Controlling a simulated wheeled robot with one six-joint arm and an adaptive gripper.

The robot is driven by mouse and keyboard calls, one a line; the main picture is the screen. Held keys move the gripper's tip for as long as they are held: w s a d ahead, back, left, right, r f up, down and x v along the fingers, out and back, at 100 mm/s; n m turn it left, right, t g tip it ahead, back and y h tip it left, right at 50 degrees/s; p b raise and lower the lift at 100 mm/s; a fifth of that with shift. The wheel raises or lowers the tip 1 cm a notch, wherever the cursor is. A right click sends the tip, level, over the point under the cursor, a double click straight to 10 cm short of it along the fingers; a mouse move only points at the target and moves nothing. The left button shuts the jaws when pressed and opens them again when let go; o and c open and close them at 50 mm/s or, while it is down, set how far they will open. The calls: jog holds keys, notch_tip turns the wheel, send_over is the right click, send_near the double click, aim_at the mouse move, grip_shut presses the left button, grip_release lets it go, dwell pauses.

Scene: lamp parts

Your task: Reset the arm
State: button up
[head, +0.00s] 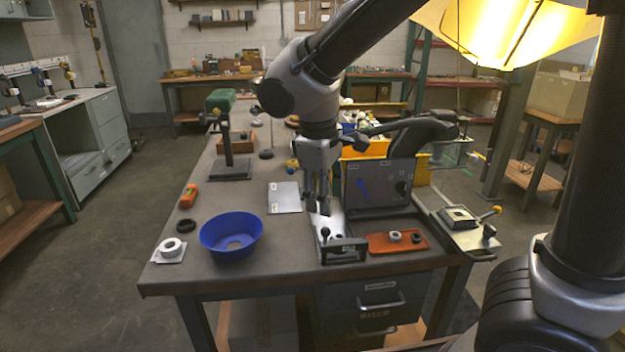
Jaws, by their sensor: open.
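My gripper (318,207) points down over the workbench (225,285), above a small metal fixture (341,250) with a black knob near the front edge. Its fingers are apart, and I see nothing held between them. A blue bowl-shaped shade (231,236) with a hole in its bottom sits on the bench to the left. A white ring (171,246) lies on a white square plate at the front left corner. An orange tray (397,242) with small ring parts lies to the right of the fixture.
A grey panel box (379,184) stands just right of my gripper. A black stand (228,150) rises at the back left. A light plate (284,197) lies behind the shade. A clamp fixture (459,218) sits at the right edge. A lit yellow shade (500,30) hangs upper right.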

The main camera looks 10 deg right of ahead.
jog(key=s+d+r+m+t, duration=0.1)
jog(key=s+d+r+m, duration=0.1)
jog(key=d, duration=0.6)
jog(key=s+d+r+m+t, duration=0.1)
jog(key=s+d+r+m, duration=0.1)
jog(key=s+d+m, duration=0.3)
jog(key=s+d+r+m+y, duration=0.1)
jog(key=s+d+r+m, duration=0.2)
jog(key=d, duration=1)
jog(key=s+m, duration=0.1)
jog(key=s, duration=0.2)
jog(key=shift+d+t, duration=0.15)
jog(key=shift+t, duration=0.25)
